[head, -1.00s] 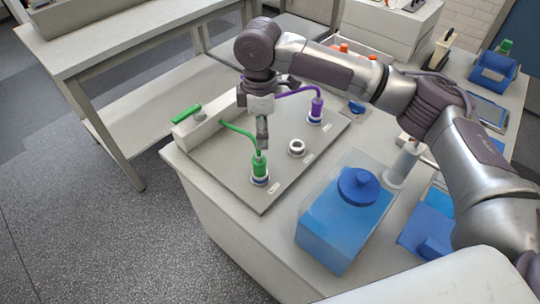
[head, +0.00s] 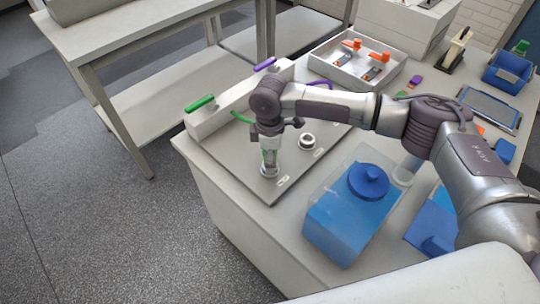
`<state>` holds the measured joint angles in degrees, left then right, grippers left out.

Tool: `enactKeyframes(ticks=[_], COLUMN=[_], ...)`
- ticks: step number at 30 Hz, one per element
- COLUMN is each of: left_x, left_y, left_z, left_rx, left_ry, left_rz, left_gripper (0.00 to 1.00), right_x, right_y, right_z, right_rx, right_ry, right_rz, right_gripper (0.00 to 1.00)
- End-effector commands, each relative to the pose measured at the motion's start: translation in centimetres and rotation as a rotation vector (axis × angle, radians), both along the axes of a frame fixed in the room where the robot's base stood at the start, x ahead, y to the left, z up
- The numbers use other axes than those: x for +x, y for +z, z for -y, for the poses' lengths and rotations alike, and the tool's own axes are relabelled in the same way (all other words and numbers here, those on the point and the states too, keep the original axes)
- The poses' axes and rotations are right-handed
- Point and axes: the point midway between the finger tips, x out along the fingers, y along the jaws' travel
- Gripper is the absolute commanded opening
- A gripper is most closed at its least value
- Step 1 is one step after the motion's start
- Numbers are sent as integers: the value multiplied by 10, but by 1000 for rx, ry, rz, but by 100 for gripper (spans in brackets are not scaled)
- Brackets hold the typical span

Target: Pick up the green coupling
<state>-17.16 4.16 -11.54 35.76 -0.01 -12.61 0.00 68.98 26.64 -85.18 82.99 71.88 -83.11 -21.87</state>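The green coupling (head: 265,156) stands at the near port (head: 269,173) of the grey panel, mostly hidden by my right gripper (head: 269,163). The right gripper points down over it, with its fingers at the coupling's sides. I cannot tell whether they are closed on it. A short stretch of green hose (head: 241,117) shows between the white block and my arm. My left gripper is not in view.
An empty white-ringed port (head: 307,142) lies right of the gripper. A green lever (head: 200,103) and a purple lever (head: 265,64) sit on the white block (head: 215,117). A clear tank of blue liquid (head: 340,222) stands in front.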

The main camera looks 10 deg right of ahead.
Motion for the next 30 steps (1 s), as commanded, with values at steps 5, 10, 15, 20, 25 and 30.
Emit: enactKeyframes(ticks=[5, 10, 15, 20, 25, 30], left_x=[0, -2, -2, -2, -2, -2], left_y=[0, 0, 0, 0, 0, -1], left_z=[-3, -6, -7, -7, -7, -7], left_rx=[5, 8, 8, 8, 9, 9], left_ry=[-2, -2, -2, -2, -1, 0], left_rz=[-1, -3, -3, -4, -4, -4], left_gripper=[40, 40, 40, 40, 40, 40], right_x=[0, 0, 0, 0, 0, 1], right_y=[-1, 0, 0, 0, 1, 7], right_z=[0, 0, 0, 0, 0, -1], right_rx=[0, 1, 1, 1, 1, 3], right_ry=[1, 0, 0, 0, 0, 0], right_rz=[0, 0, 0, 0, 1, 3], right_gripper=[63, 40, 12, 0, 0, 0])
